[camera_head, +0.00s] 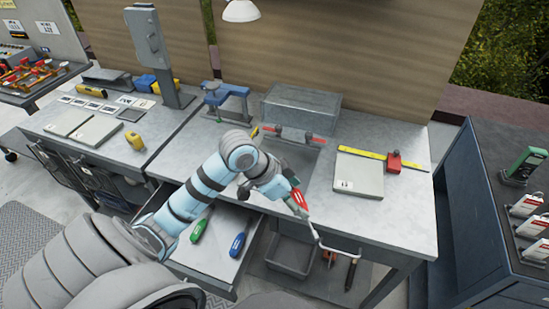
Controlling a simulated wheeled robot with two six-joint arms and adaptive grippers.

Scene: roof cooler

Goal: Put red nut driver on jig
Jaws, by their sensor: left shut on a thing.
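My left gripper (294,200) is shut on the red nut driver (299,198), near the front edge of the workbench above the open drawer's right side. The driver's red handle is tilted, and the fingers partly cover it. I cannot tell for sure which item is the jig. A dark plate (298,160) behind the gripper has red-tipped parts (290,135) along its back edge, and my arm partly hides it. A pale labelled plate (359,180) lies to the right. My right gripper is not in view.
The open drawer (213,262) holds a green-handled tool (201,228) and a blue-handled one (238,244). A blue vise-like fixture (228,98) and a grey box (301,106) stand at the back. A yellow ruler (360,152) with a red block (393,161) lies at right.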

